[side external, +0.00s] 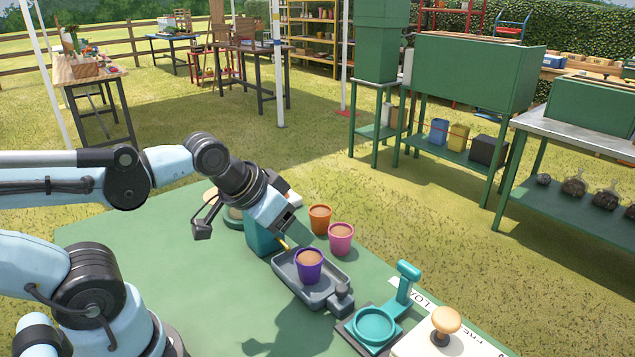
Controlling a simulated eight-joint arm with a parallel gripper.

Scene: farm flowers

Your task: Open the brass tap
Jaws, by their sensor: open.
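The brass tap (285,244) shows as a small brass spout on the front of a teal block (262,240), over the left end of a grey tray. Its handle is hidden behind my arm. A purple pot (309,267) with brown fill stands upright in the grey tray (328,296), just right of the spout. My gripper (222,212) is above and left of the teal block, partly hidden by my wrist. One dark finger hangs at the left. It is open, and I see nothing held in it.
An orange pot (320,219) and a pink pot (341,239) stand behind the tray. A teal ring stand (375,326) and a wooden knob (446,320) on a pale block are at the front right. The green table (200,290) is clear at left front.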

